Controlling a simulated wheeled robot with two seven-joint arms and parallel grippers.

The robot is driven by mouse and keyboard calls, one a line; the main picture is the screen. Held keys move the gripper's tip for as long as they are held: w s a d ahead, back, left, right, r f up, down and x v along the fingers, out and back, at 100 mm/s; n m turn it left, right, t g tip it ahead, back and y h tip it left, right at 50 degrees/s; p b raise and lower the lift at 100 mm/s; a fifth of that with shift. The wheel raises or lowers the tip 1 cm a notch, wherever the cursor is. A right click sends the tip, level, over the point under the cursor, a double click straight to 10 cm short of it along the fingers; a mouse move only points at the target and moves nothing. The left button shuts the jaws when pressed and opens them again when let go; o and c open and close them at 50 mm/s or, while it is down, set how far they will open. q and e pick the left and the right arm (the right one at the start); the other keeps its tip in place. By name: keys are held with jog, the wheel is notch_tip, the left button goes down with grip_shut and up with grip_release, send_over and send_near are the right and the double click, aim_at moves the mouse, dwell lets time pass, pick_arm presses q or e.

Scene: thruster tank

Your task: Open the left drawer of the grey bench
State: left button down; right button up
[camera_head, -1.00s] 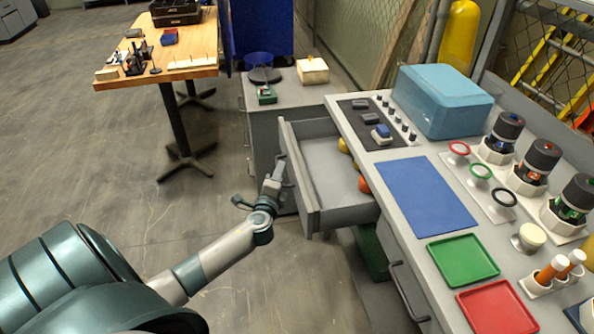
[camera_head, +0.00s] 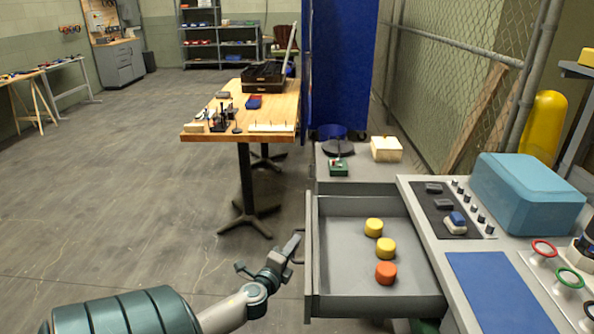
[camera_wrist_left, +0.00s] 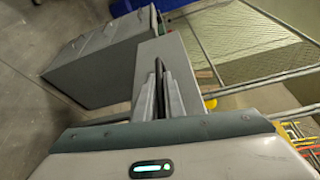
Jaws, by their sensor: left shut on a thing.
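The left drawer (camera_head: 350,304) of the grey bench (camera_head: 432,233) is pulled far out toward the left in the head view. Two yellow round pieces (camera_head: 386,247) and an orange one (camera_head: 385,273) lie on its floor. My left gripper (camera_head: 293,246) is at the drawer's outer face, shut on its dark handle (camera_head: 300,247). In the left wrist view the closed fingers (camera_wrist_left: 159,90) are in front of the drawer's grey front panel (camera_wrist_left: 188,66). The handle is mostly hidden by the fingers. My right gripper is out of view.
A teal box (camera_head: 527,195), a blue mat (camera_head: 505,290) and a dark knob panel (camera_head: 452,211) are on the bench top. A wooden table (camera_head: 262,125) stands behind to the left. The floor (camera_head: 140,215) left of the drawer is clear.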

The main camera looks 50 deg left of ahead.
pick_arm(q)
jog(key=c, duration=1.8)
grip_release()
jog(key=shift+c, duration=0.2)
